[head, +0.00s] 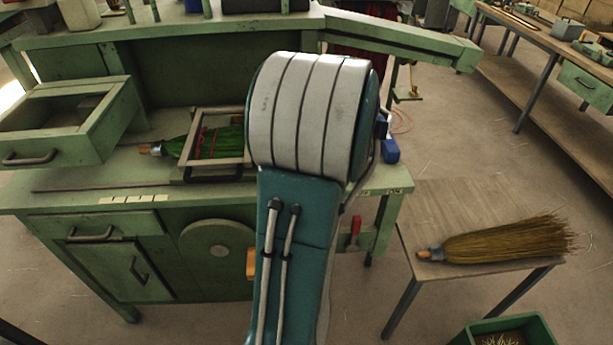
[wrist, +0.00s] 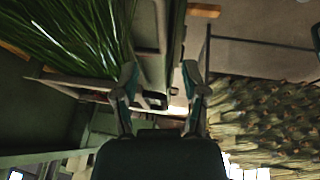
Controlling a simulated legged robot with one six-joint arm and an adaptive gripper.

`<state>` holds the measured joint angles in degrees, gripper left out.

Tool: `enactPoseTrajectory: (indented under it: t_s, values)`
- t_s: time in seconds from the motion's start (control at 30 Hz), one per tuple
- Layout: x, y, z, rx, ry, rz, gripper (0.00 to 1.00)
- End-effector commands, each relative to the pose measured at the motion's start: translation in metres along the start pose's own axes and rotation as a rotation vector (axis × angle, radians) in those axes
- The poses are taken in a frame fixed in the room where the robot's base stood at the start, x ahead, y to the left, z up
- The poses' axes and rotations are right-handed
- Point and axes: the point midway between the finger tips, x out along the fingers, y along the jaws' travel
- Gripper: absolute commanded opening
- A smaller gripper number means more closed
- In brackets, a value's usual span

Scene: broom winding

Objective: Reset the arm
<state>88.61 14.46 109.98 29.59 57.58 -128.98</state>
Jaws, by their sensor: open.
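My gripper (wrist: 160,82) is open in the wrist view, with its two fingers apart and nothing between them. In the head view my own arm fills the middle and hides the gripper. A green broom head (head: 213,142) with red binding lies in a wooden frame (head: 213,174) on the green workbench. Green bristles (wrist: 70,35) also show at the upper left of the wrist view. A straw-coloured broom (head: 500,240) lies on a small table at the right. Straw bristles (wrist: 265,120) show right of my gripper in the wrist view.
The green workbench (head: 100,190) has an open drawer box (head: 65,120) at its left and an upper shelf. The small table (head: 450,195) stands to the right, with a green bin (head: 515,325) in front. A long bench (head: 550,45) stands at the back right. Floor between is clear.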

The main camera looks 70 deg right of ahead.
Motion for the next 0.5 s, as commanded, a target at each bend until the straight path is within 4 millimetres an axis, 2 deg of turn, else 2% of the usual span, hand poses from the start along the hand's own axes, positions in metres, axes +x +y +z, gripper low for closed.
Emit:
enactPoseTrajectory:
  t_s: [0.1, 0.2, 0.5]
  values:
    - [-0.015, 0.0, 0.001, -0.001, -0.001, 0.001, 0.57]
    - [-0.02, 0.0, 0.001, -0.001, -0.001, -0.001, 0.57]
    - [-0.021, 0.0, 0.001, 0.0, 0.0, -0.001, 0.57]
